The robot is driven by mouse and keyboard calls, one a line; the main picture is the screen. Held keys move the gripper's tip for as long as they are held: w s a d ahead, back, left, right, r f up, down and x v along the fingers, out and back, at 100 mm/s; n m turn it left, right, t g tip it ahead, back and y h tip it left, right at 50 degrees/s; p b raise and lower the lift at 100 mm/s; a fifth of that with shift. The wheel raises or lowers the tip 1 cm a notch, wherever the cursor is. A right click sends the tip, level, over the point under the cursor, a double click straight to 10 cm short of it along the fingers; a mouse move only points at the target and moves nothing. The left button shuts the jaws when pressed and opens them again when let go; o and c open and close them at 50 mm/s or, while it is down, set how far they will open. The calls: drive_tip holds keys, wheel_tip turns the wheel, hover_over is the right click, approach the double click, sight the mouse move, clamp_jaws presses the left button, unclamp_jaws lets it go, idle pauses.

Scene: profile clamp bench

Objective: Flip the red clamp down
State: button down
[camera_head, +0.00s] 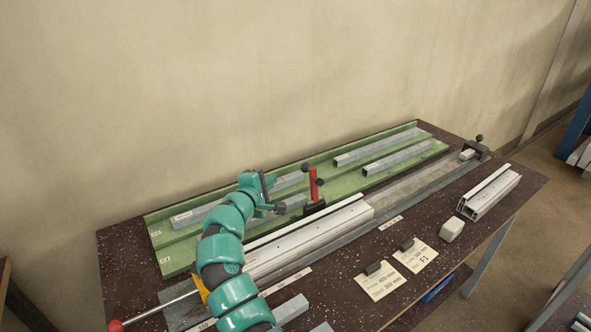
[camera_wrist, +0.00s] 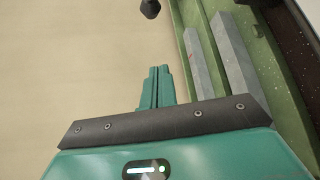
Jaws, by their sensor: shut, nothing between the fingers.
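The white profile (camera_head: 338,222) lies along the bench. A green rack (camera_head: 345,184) with grey bars runs behind the clamp. A grey block (camera_head: 451,229) and label cards (camera_head: 415,256) sit at the front right.

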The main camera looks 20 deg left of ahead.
sight(312, 184)
drive_tip(key=shift+w, duration=0.1)
drive_tip(key=w+d+p, duration=0.2)
drive_tip(key=w+d, duration=0.2)
drive_tip(key=w, duration=0.4)
drive_tip(key=shift+f, duration=0.35)
idle(1.2)
drive_tip(key=shift+w+d, duration=0.1)
drive_tip(key=shift+d+b, duration=0.15)
drive_tip(key=shift+b, duration=0.3)
